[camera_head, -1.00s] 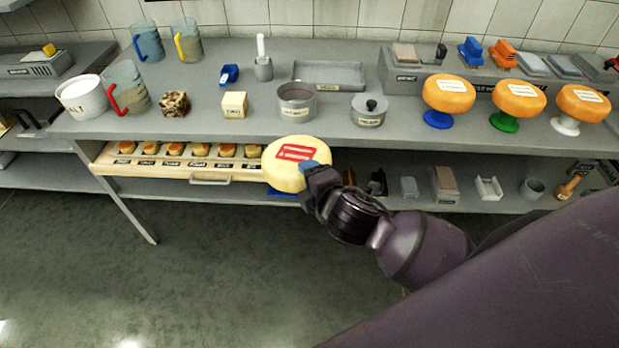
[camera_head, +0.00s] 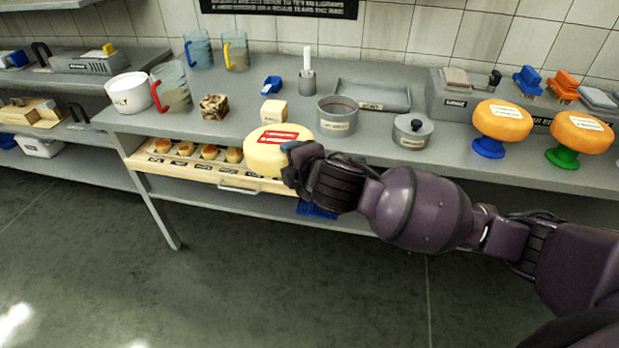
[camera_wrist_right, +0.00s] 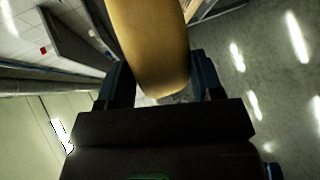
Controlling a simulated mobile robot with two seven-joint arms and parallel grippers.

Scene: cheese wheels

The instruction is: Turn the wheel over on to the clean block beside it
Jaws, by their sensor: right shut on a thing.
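A pale yellow cheese wheel (camera_head: 262,158) with a red label on its upper face is held in the air at the front edge of the bench. My right gripper (camera_head: 292,160) is shut on the wheel's right side. In the right wrist view the wheel (camera_wrist_right: 155,40) stands between the two fingers (camera_wrist_right: 165,88). Two orange wheels (camera_head: 502,122) (camera_head: 581,132) rest on a blue stand (camera_head: 488,149) and a green stand (camera_head: 564,157) at the right. A pale cube (camera_head: 273,112) sits on the bench behind the held wheel. I cannot tell which thing is the clean block. My left gripper is not in view.
On the bench (camera_head: 390,158) stand a steel pot (camera_head: 337,116), a lidded pan (camera_head: 412,131), a grey tray (camera_head: 372,97), a mottled block (camera_head: 214,107) and a white tub (camera_head: 130,92). A pulled-out wooden drawer (camera_head: 185,178) of small cheeses lies below the wheel. The floor in front is clear.

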